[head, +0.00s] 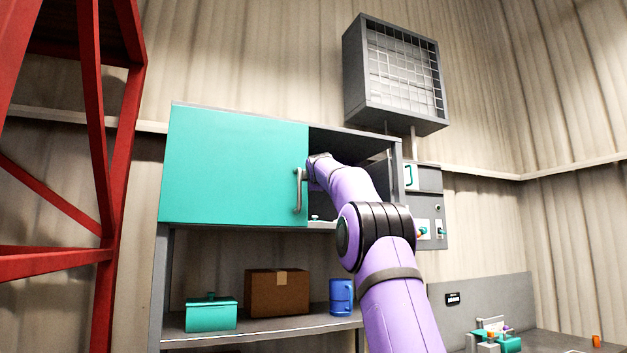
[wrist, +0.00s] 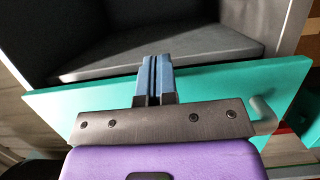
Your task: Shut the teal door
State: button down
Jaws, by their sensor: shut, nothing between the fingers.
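The teal door (head: 235,165) covers the left part of the upper cabinet and stands partly open; the cabinet's dark inside shows to its right. Its grey handle (head: 299,190) is near the door's right edge. In the head view my wrist is at that edge, and my fingers are hidden behind the door. In the wrist view the teal door (wrist: 215,85) spans the picture, with its handle (wrist: 262,108) at the right. My gripper (wrist: 154,62) is shut and empty, its fingertips seen against the cabinet's grey inside (wrist: 200,45). I cannot tell whether it touches the door.
A grey control box (head: 428,205) is on the wall at right, below a vent unit (head: 400,75). Red steelwork (head: 100,150) stands at left.

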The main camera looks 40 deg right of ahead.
jog(key=shift+w+d+n+t+y, duration=0.15)
jog(key=shift+w+d+y, duration=0.1)
jog(key=shift+w, duration=0.3)
jog(key=shift+w+d+n+t+y, duration=0.15)
jog(key=shift+w+d, duration=0.05)
jog(key=shift+w, duration=0.3)
jog(key=shift+w, duration=0.15)
